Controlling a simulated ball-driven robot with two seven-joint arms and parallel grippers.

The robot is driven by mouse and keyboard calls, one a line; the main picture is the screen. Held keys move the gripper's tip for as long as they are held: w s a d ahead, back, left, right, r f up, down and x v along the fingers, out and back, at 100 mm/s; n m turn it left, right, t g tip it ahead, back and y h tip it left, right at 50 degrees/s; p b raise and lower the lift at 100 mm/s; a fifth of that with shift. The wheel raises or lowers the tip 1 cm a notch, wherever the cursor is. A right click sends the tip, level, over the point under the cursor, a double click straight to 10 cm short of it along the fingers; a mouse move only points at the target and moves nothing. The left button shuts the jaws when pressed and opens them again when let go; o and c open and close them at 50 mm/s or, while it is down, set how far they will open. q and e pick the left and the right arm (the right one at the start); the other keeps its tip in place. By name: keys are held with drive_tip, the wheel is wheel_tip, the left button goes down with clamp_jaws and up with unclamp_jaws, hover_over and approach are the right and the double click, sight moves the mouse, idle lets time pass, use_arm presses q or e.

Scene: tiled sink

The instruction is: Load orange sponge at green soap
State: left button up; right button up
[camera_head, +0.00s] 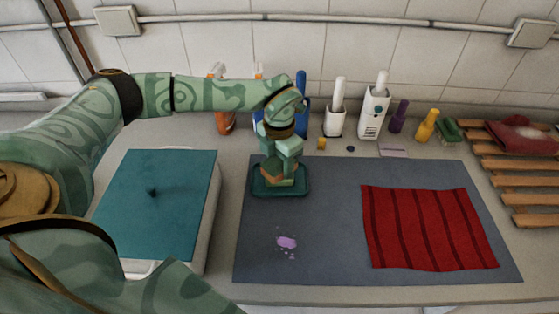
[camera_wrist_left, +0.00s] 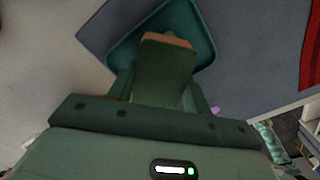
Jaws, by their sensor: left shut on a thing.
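My left gripper (camera_head: 280,172) points down over the teal tray (camera_head: 258,187) on the grey mat. It is shut on the orange sponge (camera_head: 268,172), whose orange edge shows low between the fingers. In the left wrist view, the sponge (camera_wrist_left: 167,40) shows an orange strip beyond a green face, over the tray (camera_wrist_left: 206,28). The sponge is within the tray's outline; I cannot tell whether it touches the bottom. I cannot make out a separate green soap; the gripper hides part of the tray. My right gripper is not in view.
The grey mat (camera_head: 325,225) bears a purple spill (camera_head: 286,243) and a red striped cloth (camera_head: 425,228). A teal-lidded box (camera_head: 165,210) stands left. Bottles, including a yellow one (camera_head: 427,126), line the wall, with a green brush (camera_head: 447,130). A wooden rack (camera_head: 520,180) stands right.

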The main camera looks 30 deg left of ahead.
sight(280, 161)
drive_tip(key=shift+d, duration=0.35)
use_arm(q)
drive_tip(key=shift+f, duration=0.5)
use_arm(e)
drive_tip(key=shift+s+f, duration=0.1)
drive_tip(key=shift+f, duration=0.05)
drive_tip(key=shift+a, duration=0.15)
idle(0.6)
use_arm(q)
drive_tip(key=shift+f, duration=0.1)
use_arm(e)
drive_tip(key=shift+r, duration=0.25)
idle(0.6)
